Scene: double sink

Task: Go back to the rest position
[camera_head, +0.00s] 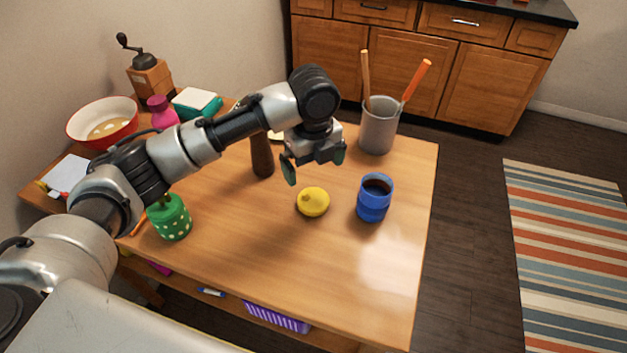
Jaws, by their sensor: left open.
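My left gripper (314,166) is open and empty. It is above the wooden table (350,270), with its two dark fingertips apart. A round yellow lid-like object (312,202) lies on the table just below it in the picture. An open blue jar (374,198) with dark contents stands to the right of the yellow object. My left arm reaches in from the left across the table and hides part of it. My right gripper is not in view.
A grey holder (379,126) with two wooden-handled tools stands at the back. A brown bottle-like object (262,156) stands behind my arm. A green dotted pot (170,218), a bowl (102,122) and a grinder (148,75) are at left. The table's front right is clear.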

